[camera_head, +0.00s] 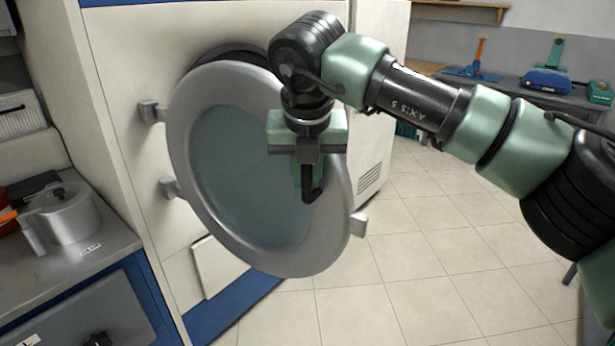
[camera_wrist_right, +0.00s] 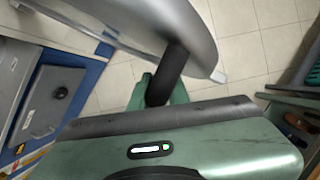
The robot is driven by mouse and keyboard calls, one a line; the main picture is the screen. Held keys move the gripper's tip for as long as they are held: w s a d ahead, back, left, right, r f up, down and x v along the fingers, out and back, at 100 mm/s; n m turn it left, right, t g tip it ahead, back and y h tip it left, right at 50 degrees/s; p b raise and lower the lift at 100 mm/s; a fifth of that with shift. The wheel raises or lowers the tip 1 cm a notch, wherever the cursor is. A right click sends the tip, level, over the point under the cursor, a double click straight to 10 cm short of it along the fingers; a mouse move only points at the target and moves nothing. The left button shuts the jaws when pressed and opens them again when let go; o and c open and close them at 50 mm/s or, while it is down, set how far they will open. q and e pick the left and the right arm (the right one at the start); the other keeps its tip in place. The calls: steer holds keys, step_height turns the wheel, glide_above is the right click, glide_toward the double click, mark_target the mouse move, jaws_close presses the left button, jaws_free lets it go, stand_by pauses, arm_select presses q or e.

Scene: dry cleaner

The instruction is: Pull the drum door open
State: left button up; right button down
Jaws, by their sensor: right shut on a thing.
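The drum door (camera_head: 190,190) is a round grey metal ring with a blue-grey glass pane (camera_head: 240,170), in front of the cream machine (camera_head: 130,65). It stands ajar, swung out from hinges (camera_head: 150,111) at its left. A dark strip of the drum opening (camera_head: 235,54) shows behind its top edge. My right gripper (camera_head: 307,178) is in front of the door's right side, shut on the black handle (camera_head: 313,194). In the right wrist view the black handle (camera_wrist_right: 167,72) runs from the door (camera_wrist_right: 165,18) to between the green fingers (camera_wrist_right: 150,92). My left gripper is not in view.
A counter (camera_head: 105,240) with a metal pot (camera_head: 66,215) stands at the left, beside the machine. The tiled floor (camera_head: 420,250) is clear in front and to the right. A workbench (camera_head: 510,85) with tools stands at the back right.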

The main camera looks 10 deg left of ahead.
stand_by(0.3)
steer(key=c, duration=1.4)
jaws_free()
steer(key=shift+d, duration=0.1)
steer(key=shift+o, duration=0.2)
steer(key=shift+s+r, duration=0.15)
steer(key=shift+r, duration=0.35)
steer(key=v, duration=0.6)
steer(key=shift+s+r+b, duration=0.3)
steer(key=shift+r+b, duration=0.05)
steer(key=shift+b, duration=0.05)
